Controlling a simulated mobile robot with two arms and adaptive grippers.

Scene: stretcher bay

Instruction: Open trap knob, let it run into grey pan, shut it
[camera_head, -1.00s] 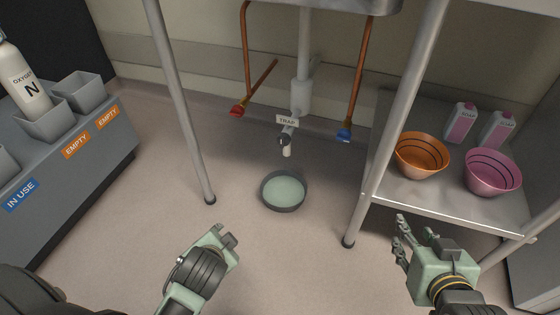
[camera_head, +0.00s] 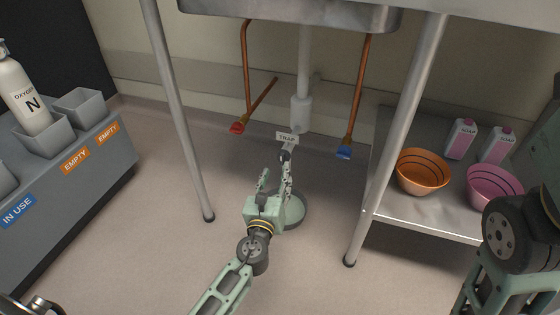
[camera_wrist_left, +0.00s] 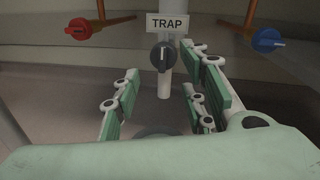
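The trap knob (camera_wrist_left: 162,57) is dark and round with a light upright mark. It sits below the TRAP sign (camera_wrist_left: 172,25) in the left wrist view, in front of a pale pipe outlet (camera_wrist_left: 164,87). In the head view the knob (camera_head: 285,156) is small, just past my left fingertips. My left gripper (camera_head: 275,178) is open; its fingers are apart and nothing is between them. The grey pan (camera_head: 300,219) stands on the floor below the trap, partly hidden by this gripper.
A red valve (camera_head: 237,128) and a blue valve (camera_head: 344,152) flank the trap on copper pipes. Metal legs (camera_head: 180,110) stand either side. A shelf (camera_head: 420,214) at right holds an orange bowl (camera_head: 422,172), a pink bowl (camera_head: 492,186) and soap cartons.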

